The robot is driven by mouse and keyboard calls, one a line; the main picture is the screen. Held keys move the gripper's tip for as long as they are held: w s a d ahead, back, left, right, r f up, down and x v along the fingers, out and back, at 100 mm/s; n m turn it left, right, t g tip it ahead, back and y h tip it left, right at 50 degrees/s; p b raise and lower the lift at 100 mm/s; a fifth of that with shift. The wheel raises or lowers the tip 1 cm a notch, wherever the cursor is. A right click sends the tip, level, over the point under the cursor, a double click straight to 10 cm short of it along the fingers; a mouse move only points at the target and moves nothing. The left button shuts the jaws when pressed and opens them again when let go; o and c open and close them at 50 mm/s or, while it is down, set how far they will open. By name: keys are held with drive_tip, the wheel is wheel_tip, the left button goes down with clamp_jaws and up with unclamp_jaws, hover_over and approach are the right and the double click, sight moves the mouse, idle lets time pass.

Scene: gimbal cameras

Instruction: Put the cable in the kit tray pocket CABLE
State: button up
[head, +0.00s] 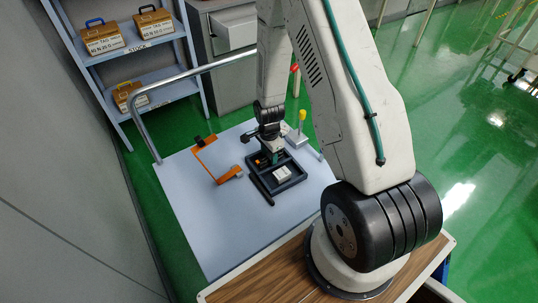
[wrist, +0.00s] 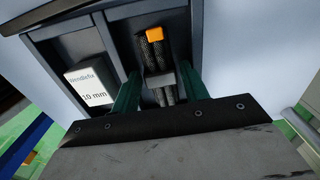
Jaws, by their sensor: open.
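The dark kit tray (head: 299,181) lies on the pale table. In the wrist view the tray (wrist: 82,24) shows several pockets. The cable (wrist: 154,58) is a black braided bundle with an orange end piece and a grey band. It lies in the pocket beside the white box. My gripper (wrist: 158,76) has green fingers, open, one on each side of the cable, with a visible gap on at least one side. In the head view my gripper (head: 272,155) is down over the tray's far part and partly hides it. No pocket label is readable.
A white box (wrist: 91,83) marked 10 mm sits in the neighbouring pocket. An orange bracket-like fixture (head: 211,158) stands left of the tray. A yellow-topped stand (head: 301,128) is close on the right. The table's front left (head: 225,240) is clear. A shelf (head: 150,75) stands behind.

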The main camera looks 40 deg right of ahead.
wheel_tip(320, 180, up, 12)
wheel_tip(320, 180, up, 11)
drive_tip(key=n, duration=0.4)
hover_over(269, 156)
drive_tip(key=s+a, duration=0.2)
drive_tip(key=a, duration=0.1)
drive_tip(key=s+a+r+n, duration=0.35)
drive_tip(key=s+r, duration=0.25)
drive_tip(key=r, duration=0.4)
drive_tip(key=s+a+r+n, duration=0.2)
drive_tip(key=s+r+n, duration=0.3)
drive_tip(key=s, duration=0.3)
drive_tip(key=s+a+r+n+t, duration=0.1)
drive_tip(key=s+a+r+n, duration=0.1)
drive_tip(key=s+r+n, duration=0.3)
drive_tip(key=s, duration=0.4)
drive_tip(key=shift+r, duration=0.25)
drive_tip(key=shift+w+n, duration=0.1)
drive_tip(key=shift+n, duration=0.15)
